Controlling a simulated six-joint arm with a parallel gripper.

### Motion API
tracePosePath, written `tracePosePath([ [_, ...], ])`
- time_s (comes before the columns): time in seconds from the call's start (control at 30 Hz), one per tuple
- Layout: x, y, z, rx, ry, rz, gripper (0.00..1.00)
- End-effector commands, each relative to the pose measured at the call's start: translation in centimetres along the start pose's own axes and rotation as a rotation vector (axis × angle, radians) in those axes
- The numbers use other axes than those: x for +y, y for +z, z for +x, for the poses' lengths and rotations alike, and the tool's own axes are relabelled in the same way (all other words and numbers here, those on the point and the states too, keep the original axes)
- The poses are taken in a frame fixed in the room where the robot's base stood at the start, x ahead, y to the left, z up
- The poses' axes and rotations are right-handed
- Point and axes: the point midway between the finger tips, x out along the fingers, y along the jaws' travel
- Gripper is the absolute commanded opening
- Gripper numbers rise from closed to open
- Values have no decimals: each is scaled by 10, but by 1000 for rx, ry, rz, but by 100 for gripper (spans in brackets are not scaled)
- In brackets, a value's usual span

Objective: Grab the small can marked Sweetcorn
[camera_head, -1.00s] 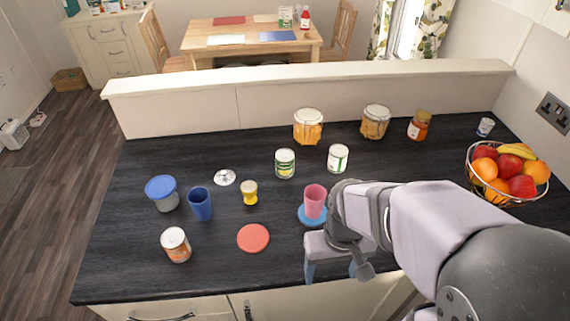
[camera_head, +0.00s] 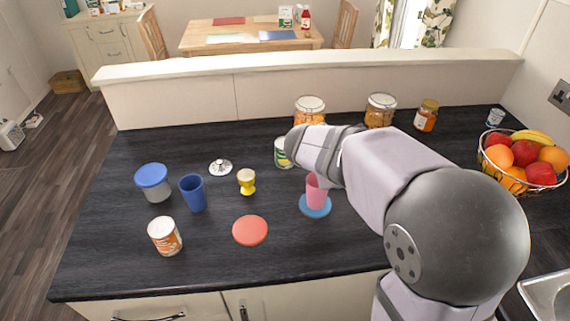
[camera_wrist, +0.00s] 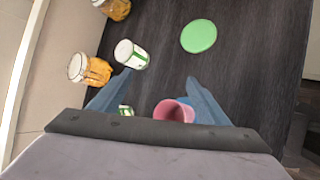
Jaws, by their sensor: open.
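My gripper (camera_wrist: 159,77) is open and empty in the wrist view, with its two blue fingers apart above the counter. In the head view my arm hides it. A can with a green and yellow label (camera_head: 281,153) stands partly behind my wrist; its edge shows low in the wrist view (camera_wrist: 125,110), near the left finger. A small white can with a green label (camera_wrist: 132,54) stands beyond the left fingertip in the wrist view; my arm hides it in the head view. A can with an orange-and-white label (camera_head: 165,236) stands at front left. I cannot read the word Sweetcorn on any can.
A pink cup (camera_head: 316,191) on a blue disc (camera_head: 315,207) stands close below my wrist. A yellow egg cup (camera_head: 246,182), blue cup (camera_head: 193,193) and red disc (camera_head: 250,230) are left. Jars (camera_head: 381,110) line the back ledge (camera_head: 180,92). A fruit basket (camera_head: 521,160) stands right.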

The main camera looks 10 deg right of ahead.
Motion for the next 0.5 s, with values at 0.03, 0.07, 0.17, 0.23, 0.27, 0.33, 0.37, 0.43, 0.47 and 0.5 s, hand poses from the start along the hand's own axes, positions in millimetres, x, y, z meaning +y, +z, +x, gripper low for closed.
tracePosePath([
  [0.03, 16, -17, 15, -9, 71, -142, 70],
  [0.07, 29, -24, 19, -18, 114, -229, 70],
  [0.17, 66, -48, 26, -55, 242, -495, 70],
  [0.23, 86, -65, 28, -84, 316, -651, 70],
  [0.27, 94, -72, 28, -97, 346, -714, 70],
  [0.33, 110, -89, 28, -127, 406, -846, 70],
  [0.37, 116, -96, 28, -139, 429, -897, 70],
  [0.43, 128, -111, 27, -170, 480, -1010, 70],
  [0.47, 132, -118, 27, -183, 501, -1058, 70],
  [0.5, 138, -127, 27, -201, 527, -1115, 70],
])
